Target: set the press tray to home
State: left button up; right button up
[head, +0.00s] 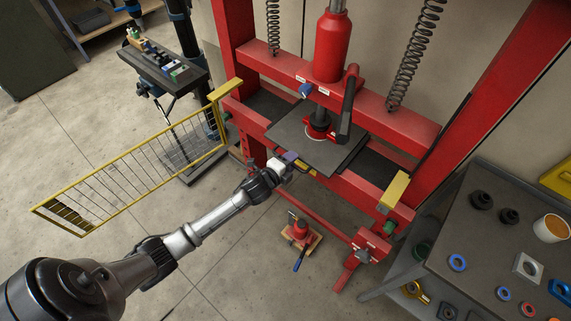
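The press tray (338,157) is a dark, flat square plate on the bed of the red press, under the red ram cylinder (332,48). It stands out over the press's front beam. A yellow piece, seemingly its handle (306,169), shows at its front edge. My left gripper (290,161) is at that front edge, right beside the yellow piece. The fingers are small and partly hidden, so I cannot tell whether they are shut on it. My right gripper is not in view.
A yellow mesh guard (140,172) stands swung out to the left of the press. A small red jack (300,232) is on the floor in front. A dark bench (470,240) with rings and a cup is at right. A small work stand (172,78) is at back left.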

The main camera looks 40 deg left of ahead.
pick_arm(q)
jog(key=p+v, duration=0.1)
jog(key=v, duration=1.2)
jog(key=shift+s+p, duration=0.3)
jog(key=shift+s, duration=0.1)
jog(key=shift+n, duration=0.3)
jog(key=s+a+f+n+g+y, duration=0.35)
jog(key=s+n+g, duration=0.2)
jog(key=n, duration=0.55)
jog(key=s+d+n+g+h, duration=0.4)
jog(key=s+d+g, duration=0.3)
jog(key=s+d, duration=1)
notch_tip(320, 180, up, 30)
jog(key=p, duration=2.8)
jog(key=shift+w+p, duration=0.35)
